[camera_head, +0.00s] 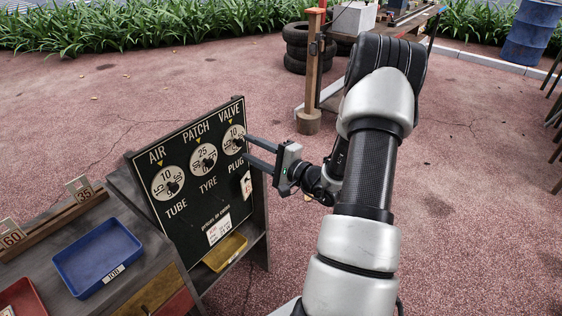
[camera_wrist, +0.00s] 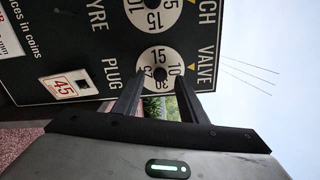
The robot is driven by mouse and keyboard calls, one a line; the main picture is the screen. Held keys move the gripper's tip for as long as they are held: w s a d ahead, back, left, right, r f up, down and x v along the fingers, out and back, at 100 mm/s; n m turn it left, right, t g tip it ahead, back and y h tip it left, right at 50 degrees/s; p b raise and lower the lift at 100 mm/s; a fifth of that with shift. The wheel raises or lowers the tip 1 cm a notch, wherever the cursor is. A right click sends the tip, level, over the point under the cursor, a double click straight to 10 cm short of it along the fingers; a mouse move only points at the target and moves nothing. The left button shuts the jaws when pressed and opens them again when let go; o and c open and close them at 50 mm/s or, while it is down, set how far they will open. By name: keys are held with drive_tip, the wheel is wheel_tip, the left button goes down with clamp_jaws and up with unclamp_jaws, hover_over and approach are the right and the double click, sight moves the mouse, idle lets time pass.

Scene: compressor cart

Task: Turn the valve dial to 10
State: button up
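The valve dial (camera_head: 232,147) is a round white disc with a dark centre knob, at the top right of the black price board (camera_head: 190,215). A yellow triangle sits above it, and its 10 is at the top, near that triangle. In the wrist view the board appears turned sideways; the valve dial (camera_wrist: 148,61) shows 10 facing the yellow triangle beside the word VALVE. My gripper (camera_head: 246,147) is open, its two fingers apart and pointing at the dial. In the wrist view the fingertips (camera_wrist: 157,80) lie on either side of the knob; contact is unclear.
The patch dial (camera_head: 203,151) and air dial (camera_head: 161,190) are left of the valve dial. A yellow tray (camera_head: 226,252) is below the board, and a blue tray (camera_head: 98,243) is on the counter at left. Open paving lies behind the board.

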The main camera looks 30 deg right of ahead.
drive_tip(key=p+v, duration=0.1)
drive_tip(key=v, duration=1.4)
drive_tip(key=shift+p, duration=0.35)
